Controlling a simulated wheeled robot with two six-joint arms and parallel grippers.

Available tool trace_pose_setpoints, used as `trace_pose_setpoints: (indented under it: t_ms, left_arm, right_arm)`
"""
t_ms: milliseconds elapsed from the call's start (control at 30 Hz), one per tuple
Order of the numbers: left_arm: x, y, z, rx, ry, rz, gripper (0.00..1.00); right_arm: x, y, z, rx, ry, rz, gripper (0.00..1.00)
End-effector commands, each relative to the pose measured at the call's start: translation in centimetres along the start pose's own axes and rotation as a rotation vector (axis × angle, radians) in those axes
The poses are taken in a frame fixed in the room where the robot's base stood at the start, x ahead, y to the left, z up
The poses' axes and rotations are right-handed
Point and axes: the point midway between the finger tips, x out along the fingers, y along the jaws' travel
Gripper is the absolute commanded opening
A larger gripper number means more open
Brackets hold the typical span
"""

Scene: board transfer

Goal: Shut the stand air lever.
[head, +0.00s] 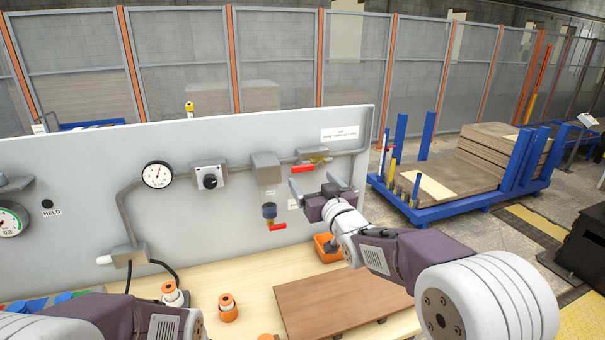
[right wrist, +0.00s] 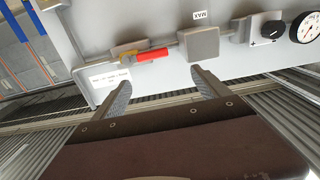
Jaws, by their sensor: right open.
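A red lever (head: 302,169) sits on a brass valve in the grey pipe at the upper right of the panel (head: 80,170). Its handle lies roughly along the pipe; the right wrist view shows this lever (right wrist: 152,55) too. A second red lever (head: 278,227) is lower, under a small blue-bowled unit. I cannot read which label names the stand air. My right gripper (head: 315,183) is open and empty, just in front of and below the upper lever, apart from it. The wrist view shows its two fingers (right wrist: 160,80) spread below the lever. My left gripper is out of view.
A dial gauge (head: 158,174), a knob box (head: 209,177) and a grey box (head: 266,168) are on the panel to the left. Below, a brown board (head: 340,302) and an orange bin (head: 327,248) are on the wooden bench. A blue cart (head: 450,203) stands beyond, at right.

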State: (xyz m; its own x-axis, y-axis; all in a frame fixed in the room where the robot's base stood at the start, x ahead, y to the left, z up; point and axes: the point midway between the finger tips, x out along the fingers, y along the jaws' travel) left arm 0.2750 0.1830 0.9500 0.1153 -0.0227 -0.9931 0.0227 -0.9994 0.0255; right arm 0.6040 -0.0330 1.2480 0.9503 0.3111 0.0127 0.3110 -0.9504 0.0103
Motion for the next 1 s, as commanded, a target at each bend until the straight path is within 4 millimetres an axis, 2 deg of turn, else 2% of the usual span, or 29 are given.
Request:
trace_pose_setpoints:
  t_ms: [300, 400, 533, 767, 1000]
  left_arm:
    - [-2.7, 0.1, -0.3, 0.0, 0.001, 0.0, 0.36]
    - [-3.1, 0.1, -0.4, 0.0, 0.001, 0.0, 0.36]
    - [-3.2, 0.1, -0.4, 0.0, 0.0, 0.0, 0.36]
    - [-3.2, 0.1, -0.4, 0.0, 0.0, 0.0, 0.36]
    - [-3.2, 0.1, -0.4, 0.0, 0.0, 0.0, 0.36]
  right_arm:
    - [6.4, 0.0, -0.2, 0.0, -0.003, 0.001, 0.85]
    - [7.6, 0.1, -0.1, 0.0, -0.003, 0.001, 0.85]
    - [8.4, 0.1, 0.0, 0.001, -0.003, 0.002, 0.85]
    - [8.4, 0.1, 0.1, 0.001, -0.003, 0.002, 0.85]
    - [8.4, 0.1, 0.1, 0.001, -0.003, 0.002, 0.19]
